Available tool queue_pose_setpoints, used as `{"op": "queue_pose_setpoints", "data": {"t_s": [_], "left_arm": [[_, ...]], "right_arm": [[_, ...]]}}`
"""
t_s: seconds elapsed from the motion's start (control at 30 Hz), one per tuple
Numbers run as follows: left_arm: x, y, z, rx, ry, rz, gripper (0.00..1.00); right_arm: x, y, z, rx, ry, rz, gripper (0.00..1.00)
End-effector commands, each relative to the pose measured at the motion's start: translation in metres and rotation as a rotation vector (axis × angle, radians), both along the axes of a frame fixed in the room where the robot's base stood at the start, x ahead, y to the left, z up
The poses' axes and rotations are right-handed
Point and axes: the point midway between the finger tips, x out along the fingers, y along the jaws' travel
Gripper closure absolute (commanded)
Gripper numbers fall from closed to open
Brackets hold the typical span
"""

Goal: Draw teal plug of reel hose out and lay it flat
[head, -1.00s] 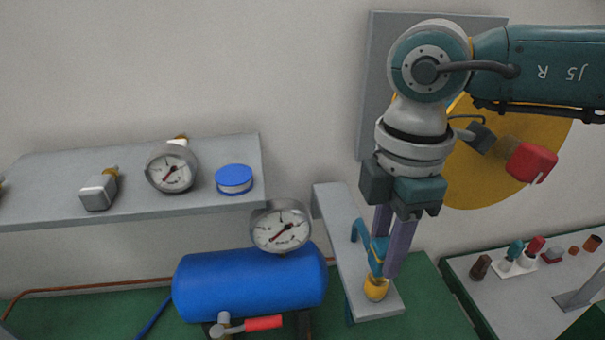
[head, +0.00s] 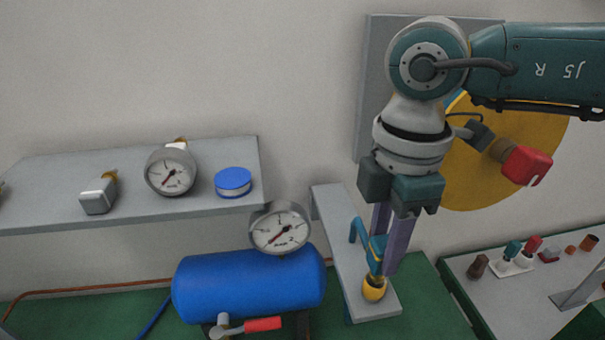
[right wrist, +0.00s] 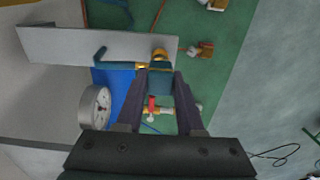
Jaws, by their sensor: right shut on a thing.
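The teal plug (head: 377,249) of the reel hose is upright between the fingers of my right gripper (head: 387,262), which is shut on it. Its lower end is at a yellow brass socket (head: 374,289) on the narrow grey shelf; I cannot tell how deep it sits. A bent blue-teal piece (head: 355,230) shows just left of the plug. In the right wrist view the plug (right wrist: 160,83) is between the fingers, with the brass socket (right wrist: 160,56) just beyond it. The fingers partly hide the plug. My left gripper is not in view.
A blue tank (head: 245,285) with a gauge (head: 281,228) stands left of the narrow grey shelf (head: 340,215). A wall shelf (head: 130,160) at left holds a gauge and a blue-lidded tin (head: 233,181). A yellow reel (head: 480,180) is behind my right arm.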

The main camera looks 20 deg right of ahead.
Motion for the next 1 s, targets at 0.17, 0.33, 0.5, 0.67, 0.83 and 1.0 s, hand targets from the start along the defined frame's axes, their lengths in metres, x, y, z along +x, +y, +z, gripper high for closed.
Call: {"op": "queue_pose_setpoints", "data": {"t_s": [0.17, 0.33, 0.5, 0.67, 0.83, 1.0], "left_arm": [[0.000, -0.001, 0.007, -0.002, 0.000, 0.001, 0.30], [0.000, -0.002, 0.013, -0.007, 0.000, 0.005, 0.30], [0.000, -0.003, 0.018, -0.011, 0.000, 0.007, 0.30], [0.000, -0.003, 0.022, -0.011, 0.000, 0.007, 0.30], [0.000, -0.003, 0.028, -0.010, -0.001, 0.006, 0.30], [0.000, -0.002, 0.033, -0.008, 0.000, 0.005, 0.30]], "right_arm": [[0.000, 0.000, 0.008, 0.000, -0.001, 0.000, 1.00], [0.000, 0.000, 0.013, 0.000, -0.001, 0.000, 1.00], [0.000, 0.000, 0.019, 0.000, -0.001, 0.000, 1.00], [0.000, 0.000, 0.024, 0.000, -0.001, 0.000, 1.00], [0.000, 0.000, 0.030, 0.000, -0.001, 0.000, 1.00], [0.000, 0.000, 0.035, 0.000, -0.001, 0.000, 1.00]]}}
